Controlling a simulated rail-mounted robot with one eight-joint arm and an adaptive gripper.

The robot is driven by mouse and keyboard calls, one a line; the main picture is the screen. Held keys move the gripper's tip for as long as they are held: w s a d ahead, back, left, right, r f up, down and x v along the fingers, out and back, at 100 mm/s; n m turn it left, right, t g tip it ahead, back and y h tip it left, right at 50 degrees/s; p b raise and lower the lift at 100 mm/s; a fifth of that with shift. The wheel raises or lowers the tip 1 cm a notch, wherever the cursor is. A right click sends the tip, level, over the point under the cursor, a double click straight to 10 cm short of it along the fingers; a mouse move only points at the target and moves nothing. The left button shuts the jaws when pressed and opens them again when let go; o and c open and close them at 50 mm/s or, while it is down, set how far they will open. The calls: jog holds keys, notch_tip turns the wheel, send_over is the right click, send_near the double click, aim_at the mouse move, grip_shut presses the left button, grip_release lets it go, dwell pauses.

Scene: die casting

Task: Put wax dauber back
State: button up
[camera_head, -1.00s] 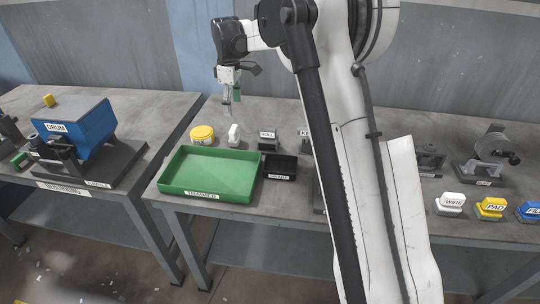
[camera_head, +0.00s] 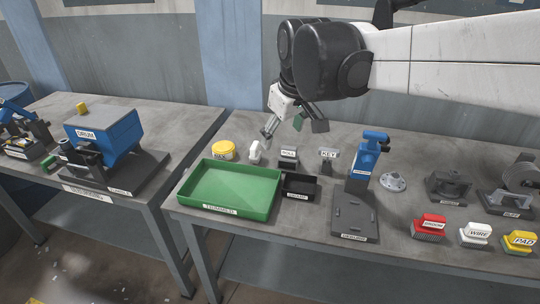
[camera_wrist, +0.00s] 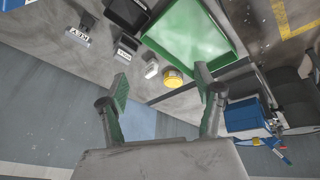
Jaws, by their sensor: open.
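My gripper (camera_head: 284,123) is open and empty, raised above the back of the work table. In the wrist view its green-padded fingers (camera_wrist: 161,86) are spread wide with nothing between them. A round yellow tin (camera_head: 223,151), whose label seems to read WAX, stands behind the green tray; it also shows in the wrist view (camera_wrist: 173,78). A small white upright object (camera_head: 255,152) stands just right of the tin, apart from it, and also shows in the wrist view (camera_wrist: 151,68). I cannot tell for certain whether it is the wax dauber.
The green tray (camera_head: 274,205) lies at the table's front left, with a small black tray (camera_head: 299,187) beside it. ROLL (camera_head: 289,157) and KEY (camera_head: 328,155) holders stand behind. A blue tool (camera_head: 365,160) and several labelled brushes stand farther right. The blue drum machine (camera_head: 104,135) sits on the left table.

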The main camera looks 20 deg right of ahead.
jog(key=s+f+m+t, duration=0.1)
jog(key=s+f+m, duration=0.1)
jog(key=s, duration=0.6)
jog(key=s+f+m+t, duration=0.1)
jog(key=s+f+m, duration=0.1)
jog(key=s+f, duration=0.3)
jog(key=s, duration=0.3)
jog(key=shift+s+t, duration=0.3)
dwell(0.3)
